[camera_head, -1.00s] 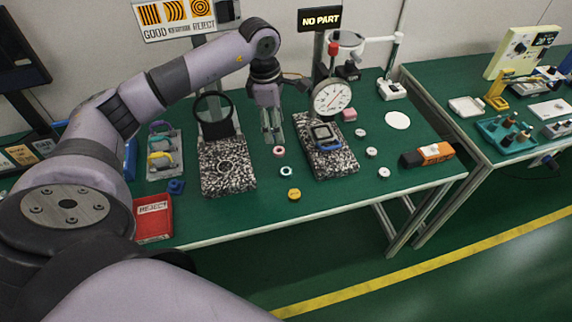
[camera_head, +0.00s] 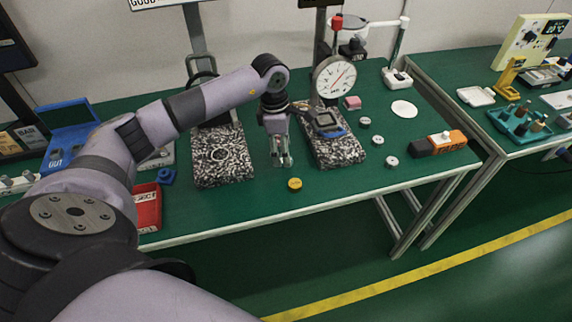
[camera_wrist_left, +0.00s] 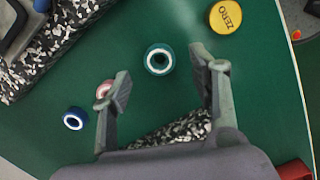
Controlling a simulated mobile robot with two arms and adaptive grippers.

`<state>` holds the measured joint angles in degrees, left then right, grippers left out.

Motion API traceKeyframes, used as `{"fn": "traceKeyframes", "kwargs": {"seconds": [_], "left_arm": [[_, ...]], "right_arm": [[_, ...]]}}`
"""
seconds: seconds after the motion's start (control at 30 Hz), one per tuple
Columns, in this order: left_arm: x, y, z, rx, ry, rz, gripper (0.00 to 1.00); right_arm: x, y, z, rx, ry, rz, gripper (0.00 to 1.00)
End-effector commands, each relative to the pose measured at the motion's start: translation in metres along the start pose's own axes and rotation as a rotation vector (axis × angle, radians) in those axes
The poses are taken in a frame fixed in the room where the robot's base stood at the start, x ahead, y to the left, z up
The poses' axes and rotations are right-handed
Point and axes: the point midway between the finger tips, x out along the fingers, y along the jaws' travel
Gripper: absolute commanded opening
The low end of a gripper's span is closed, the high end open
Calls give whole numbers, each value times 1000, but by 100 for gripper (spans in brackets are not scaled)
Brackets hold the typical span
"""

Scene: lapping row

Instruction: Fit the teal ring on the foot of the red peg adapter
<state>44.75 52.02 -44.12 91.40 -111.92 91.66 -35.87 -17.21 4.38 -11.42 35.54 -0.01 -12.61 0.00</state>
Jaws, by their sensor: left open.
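The teal ring (camera_wrist_left: 159,59) lies flat on the green bench, just beyond the fingertips in the left wrist view, between their lines. My left gripper (camera_head: 282,163) is open and points down over the bench between the two speckled plates; its two spread fingers also show in the left wrist view (camera_wrist_left: 164,78). Nothing is between the fingers. In the head view the gripper hides most of the ring. I cannot pick out the red peg adapter for certain; a red cap (camera_head: 337,22) shows above the dial gauge (camera_head: 334,76). My right gripper is not in view.
A pink ring (camera_wrist_left: 103,89), partly behind a finger, and a blue ring (camera_wrist_left: 75,119) lie nearby. A yellow ZERO disc (camera_head: 294,184) lies near the bench's front edge. Speckled plates stand left (camera_head: 221,157) and right (camera_head: 345,151). A red tray (camera_head: 148,208) is at left.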

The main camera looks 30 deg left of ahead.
Motion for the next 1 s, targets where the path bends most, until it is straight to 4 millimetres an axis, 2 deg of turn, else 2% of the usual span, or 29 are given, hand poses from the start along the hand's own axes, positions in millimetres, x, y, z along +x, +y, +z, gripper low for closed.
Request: {"fn": "traceKeyframes", "kwargs": {"seconds": [0.03,0.13,0.4,1.0], "left_arm": [[15,-1,0,1,-1,-4,55],[29,0,0,0,0,-1,55],[30,0,0,0,0,0,55],[30,0,0,0,0,0,15]], "right_arm": [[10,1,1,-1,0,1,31],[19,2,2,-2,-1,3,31],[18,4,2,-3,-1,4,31],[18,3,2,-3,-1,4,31]]}}
